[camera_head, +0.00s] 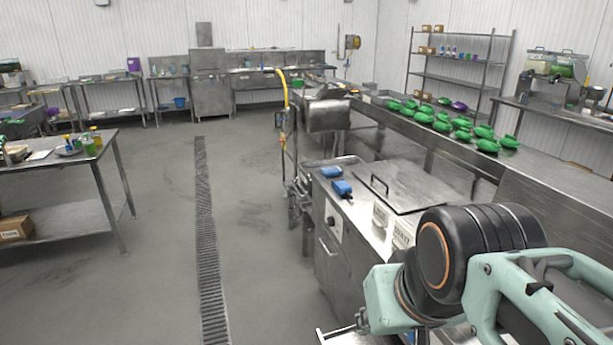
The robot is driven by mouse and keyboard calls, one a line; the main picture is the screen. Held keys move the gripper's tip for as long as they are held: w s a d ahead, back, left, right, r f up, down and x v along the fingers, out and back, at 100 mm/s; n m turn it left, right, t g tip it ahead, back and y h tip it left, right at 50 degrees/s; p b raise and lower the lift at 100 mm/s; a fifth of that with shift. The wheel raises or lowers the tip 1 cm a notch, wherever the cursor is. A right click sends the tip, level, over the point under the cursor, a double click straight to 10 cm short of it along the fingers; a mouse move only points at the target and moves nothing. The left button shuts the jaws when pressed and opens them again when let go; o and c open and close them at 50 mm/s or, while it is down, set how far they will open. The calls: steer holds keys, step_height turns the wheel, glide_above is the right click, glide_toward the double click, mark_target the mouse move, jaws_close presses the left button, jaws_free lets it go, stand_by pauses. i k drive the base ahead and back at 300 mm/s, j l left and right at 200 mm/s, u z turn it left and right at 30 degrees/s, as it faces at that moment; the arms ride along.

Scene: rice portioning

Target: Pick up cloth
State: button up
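Two small blue items lie on the near left part of the steel counter (357,215). One blue item (331,172) is at the counter's left edge, and the other blue item (342,188) is just in front of it. They look like folded cloths, but they are too small to be sure. My arm fills the lower right, with its black joint and pale green links over the near part of the counter. My gripper is not visible, so its state and anything in it are hidden.
A steel lid with a handle (400,184) lies right of the blue items. Several green containers (442,126) stand on the long counter behind. A steel table (66,152) with small bottles stands left. The floor around the drain grate (205,235) is clear.

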mark_target(335, 171)
steer(key=j+u, duration=0.3)
steer(key=i+j, duration=0.2)
steer(key=j, duration=0.2)
steer(key=i+j, duration=0.15)
steer(key=j, duration=0.25)
steer(key=i+j+u, duration=0.15)
steer(key=i+j, duration=0.5)
steer(key=i+j+z, duration=0.1)
steer(key=i, duration=0.45)
steer(key=i+j+z, duration=0.1)
steer(key=i, duration=0.45)
steer(key=i+z, duration=0.25)
steer(key=i, duration=0.3)
steer(key=i+j+z, duration=0.1)
steer(key=i+z, duration=0.15)
steer(key=i, duration=0.25)
steer(key=i+z, duration=0.45)
steer(key=i+j+z, duration=0.1)
steer(key=i+z, duration=0.35)
steer(key=k, duration=0.1)
